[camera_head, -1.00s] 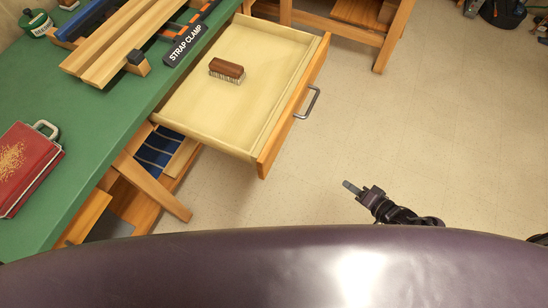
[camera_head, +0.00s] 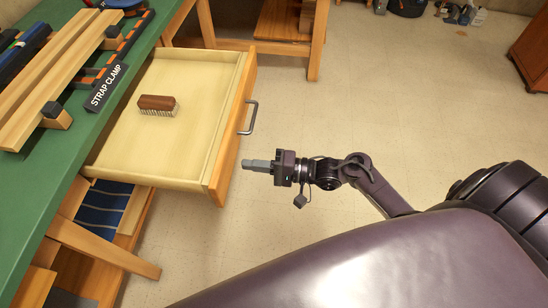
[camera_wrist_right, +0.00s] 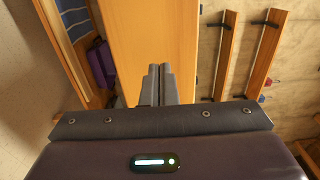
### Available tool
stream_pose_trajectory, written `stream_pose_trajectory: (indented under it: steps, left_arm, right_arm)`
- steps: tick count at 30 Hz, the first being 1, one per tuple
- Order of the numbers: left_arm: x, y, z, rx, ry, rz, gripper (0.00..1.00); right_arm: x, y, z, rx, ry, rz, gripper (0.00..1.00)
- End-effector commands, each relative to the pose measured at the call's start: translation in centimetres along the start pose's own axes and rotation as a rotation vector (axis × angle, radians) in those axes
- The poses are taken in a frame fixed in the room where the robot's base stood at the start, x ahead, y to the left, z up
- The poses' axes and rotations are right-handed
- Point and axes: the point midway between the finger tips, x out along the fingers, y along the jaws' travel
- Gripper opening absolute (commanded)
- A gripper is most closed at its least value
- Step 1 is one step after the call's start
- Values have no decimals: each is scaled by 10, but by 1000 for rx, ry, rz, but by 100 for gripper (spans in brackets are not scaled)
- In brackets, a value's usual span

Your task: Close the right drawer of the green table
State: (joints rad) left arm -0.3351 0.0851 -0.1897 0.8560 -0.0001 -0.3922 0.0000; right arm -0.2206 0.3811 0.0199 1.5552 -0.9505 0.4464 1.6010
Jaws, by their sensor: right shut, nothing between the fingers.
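The right drawer (camera_head: 228,130) of the green table (camera_head: 60,180) stands pulled out, with a pale inside, an orange wood front and a grey bar handle (camera_head: 250,118). A brown brush (camera_head: 157,103) with pale bristles lies in it. My right gripper (camera_head: 246,164) is shut and empty, its fingertips pointing left at the drawer front, near the handle's lower end in the picture. In the right wrist view, the shut fingers (camera_wrist_right: 159,85) point at an orange wood panel (camera_wrist_right: 140,35). I cannot tell whether they touch it. My left gripper is not in view.
A strap clamp (camera_head: 107,88) and wooden bars (camera_head: 50,85) lie on the green top. A wooden bench (camera_head: 265,35) stands behind the drawer. A blue-striped cloth (camera_head: 103,205) lies on the shelf below. The floor to the right is largely clear.

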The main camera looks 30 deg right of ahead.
Motion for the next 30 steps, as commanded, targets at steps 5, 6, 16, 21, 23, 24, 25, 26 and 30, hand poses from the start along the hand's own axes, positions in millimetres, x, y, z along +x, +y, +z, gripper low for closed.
stream_pose_trajectory:
  steps: [5,6,16,21,23,24,25,26,30]
  left_arm:
    - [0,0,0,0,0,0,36]
    - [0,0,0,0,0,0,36]
    - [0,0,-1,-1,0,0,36]
    - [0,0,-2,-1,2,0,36]
    - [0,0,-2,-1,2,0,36]
    - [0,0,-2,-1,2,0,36]
    - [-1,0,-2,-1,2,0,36]
    - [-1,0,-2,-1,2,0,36]
    - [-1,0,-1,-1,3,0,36]
  right_arm:
    - [23,0,0,-1,1,0,0]
    - [26,0,0,-1,1,1,0]
    - [32,1,0,-1,1,2,0]
    - [32,1,0,-1,1,2,0]
    - [34,0,0,-1,1,1,0]
    - [36,0,0,-1,1,0,0]
    - [38,0,0,-1,1,0,0]
    - [41,0,0,0,0,0,0]
    - [60,-1,0,0,0,-2,0]
